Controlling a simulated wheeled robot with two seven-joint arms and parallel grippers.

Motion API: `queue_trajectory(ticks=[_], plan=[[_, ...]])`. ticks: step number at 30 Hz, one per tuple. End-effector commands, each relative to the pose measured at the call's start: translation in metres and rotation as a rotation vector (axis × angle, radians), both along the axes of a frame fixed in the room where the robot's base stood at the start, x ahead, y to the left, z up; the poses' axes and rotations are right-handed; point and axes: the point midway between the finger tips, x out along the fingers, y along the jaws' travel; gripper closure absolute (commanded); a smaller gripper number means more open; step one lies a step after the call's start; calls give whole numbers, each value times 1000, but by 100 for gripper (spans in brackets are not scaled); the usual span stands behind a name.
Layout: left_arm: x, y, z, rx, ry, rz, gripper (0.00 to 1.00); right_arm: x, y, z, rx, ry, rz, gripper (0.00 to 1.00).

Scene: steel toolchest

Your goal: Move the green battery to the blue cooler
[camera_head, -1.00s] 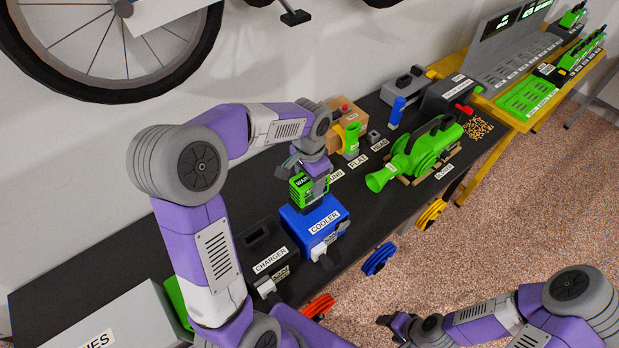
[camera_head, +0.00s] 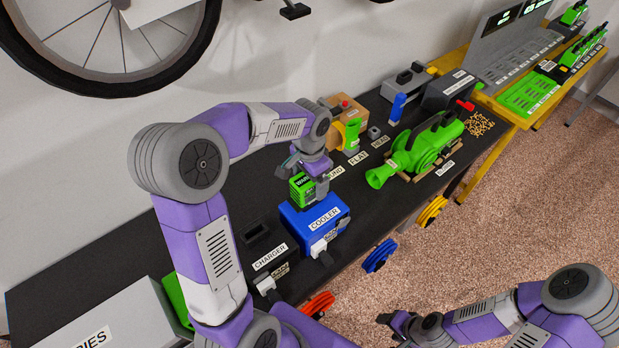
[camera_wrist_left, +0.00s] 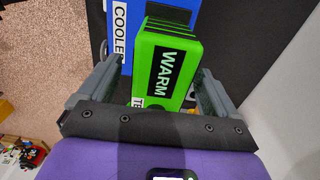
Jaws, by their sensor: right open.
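The green battery (camera_head: 302,190), labelled WARM, stands upright at the top of the blue cooler (camera_head: 337,222). I cannot tell how deep it sits. In the left wrist view the battery (camera_wrist_left: 168,65) is between my left fingers, with a gap beside the left finger, and the cooler (camera_wrist_left: 118,55) is just beyond. My left gripper (camera_head: 311,172) is open around the battery, directly over the cooler. My right gripper (camera_head: 390,321) is open and empty, low at the bottom, away from the bench.
The black charger (camera_head: 262,240) stands left of the cooler on the dark bench. A green blower (camera_head: 428,150) lies to the right, with a tan box (camera_head: 338,112) behind. A grey batteries box (camera_head: 125,320) is at the lower left. A bicycle wheel (camera_head: 105,45) hangs above.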

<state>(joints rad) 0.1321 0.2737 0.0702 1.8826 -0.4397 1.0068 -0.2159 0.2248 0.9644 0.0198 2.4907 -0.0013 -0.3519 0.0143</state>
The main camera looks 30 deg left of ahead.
Motion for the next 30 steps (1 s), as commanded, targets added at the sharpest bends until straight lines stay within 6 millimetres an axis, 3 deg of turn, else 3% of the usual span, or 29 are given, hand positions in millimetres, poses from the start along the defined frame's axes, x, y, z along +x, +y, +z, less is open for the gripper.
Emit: queue_trajectory(ticks=[8, 21, 30], plan=[[0, 0, 3, 0, 2, 0, 8, 0, 0, 1, 0, 0, 0, 40], [0, 0, 68, 1, -1, 0, 8, 0, 0, 11, 0, 0, 0, 40], [0, 0, 76, -1, 0, 0, 8, 0, 0, 12, 0, 0, 0, 40]])
